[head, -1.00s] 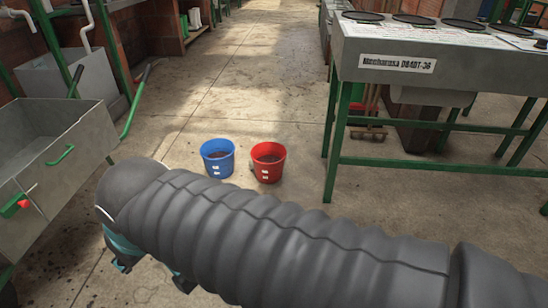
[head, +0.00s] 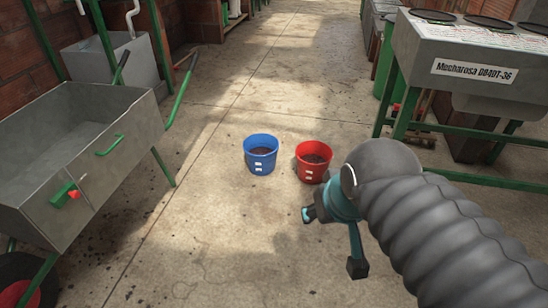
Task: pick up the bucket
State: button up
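A blue bucket (head: 261,155) and a red bucket (head: 313,162) stand upright side by side on the concrete floor, a small gap between them. Both hold something dark and grainy. My gripper (head: 332,240) hangs from the dark ribbed arm at the right, nearer to me than the red bucket, with its teal and black fingers spread apart and nothing between them. The arm's end overlaps the right edge of the red bucket in the picture; I cannot tell their distance in depth.
A grey metal cart (head: 75,160) with green handles and a wheel stands at the left. A machine on a green-legged stand (head: 470,65) is at the right. A grey basin (head: 110,62) stands behind the cart. The floor around and behind the buckets is clear.

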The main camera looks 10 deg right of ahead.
aim_at(260, 150)
jog(key=u, duration=0.35)
jog(key=i, duration=1.4)
jog(key=z, duration=0.55)
